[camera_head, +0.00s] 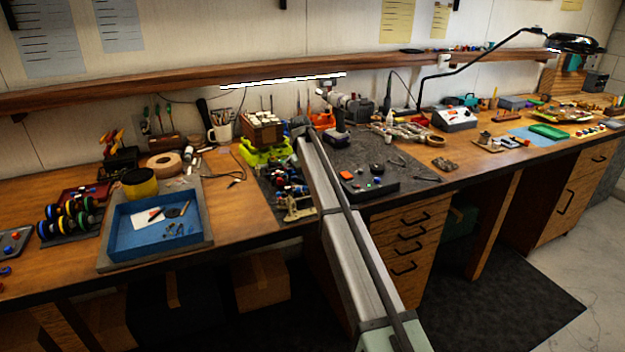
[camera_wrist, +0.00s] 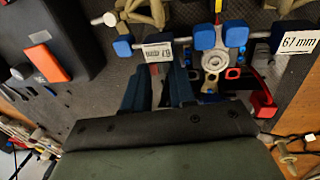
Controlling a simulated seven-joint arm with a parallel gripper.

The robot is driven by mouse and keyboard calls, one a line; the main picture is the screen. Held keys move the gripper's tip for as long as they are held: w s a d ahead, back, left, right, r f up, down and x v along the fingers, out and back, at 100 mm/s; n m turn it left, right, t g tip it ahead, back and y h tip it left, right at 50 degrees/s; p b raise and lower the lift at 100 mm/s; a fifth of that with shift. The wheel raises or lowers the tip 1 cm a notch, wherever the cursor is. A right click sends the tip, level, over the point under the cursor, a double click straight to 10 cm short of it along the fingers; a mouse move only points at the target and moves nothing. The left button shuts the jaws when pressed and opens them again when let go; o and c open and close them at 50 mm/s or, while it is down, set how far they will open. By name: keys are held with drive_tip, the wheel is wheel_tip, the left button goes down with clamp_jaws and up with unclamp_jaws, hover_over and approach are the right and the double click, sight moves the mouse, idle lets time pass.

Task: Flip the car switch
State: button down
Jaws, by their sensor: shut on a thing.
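In the wrist view, what looks like the racecar's mechanism (camera_wrist: 213,60) spans the top, with blue blocks, a metal rod and a round grey hub. My gripper (camera_wrist: 158,80) has dark blue fingers pointing up at it, close together around a small dark part under a white label. The held part is mostly hidden. A red part (camera_wrist: 262,104) sits right of the fingers. A black box with an orange switch (camera_wrist: 46,62) lies to the left, apart from the fingers. The head view also shows a black box with coloured buttons (camera_head: 370,184); my arm hides the gripper there.
A second white label (camera_wrist: 298,41) reads 61 mm. On the bench, a blue tray (camera_head: 150,248) stands left and a green-yellow holder (camera_head: 262,153) stands behind the work area. Tools lie on the dark mat (camera_head: 390,153).

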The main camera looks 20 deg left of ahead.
idle(0.3)
drive_tip(key=c, duration=1.2)
unclamp_jaws()
wheel_tip(320, 180, up, 14)
drive_tip(key=s+a, duration=0.2)
drive_tip(key=shift+f, duration=0.25)
drive_tip(key=shift+d, duration=0.1)
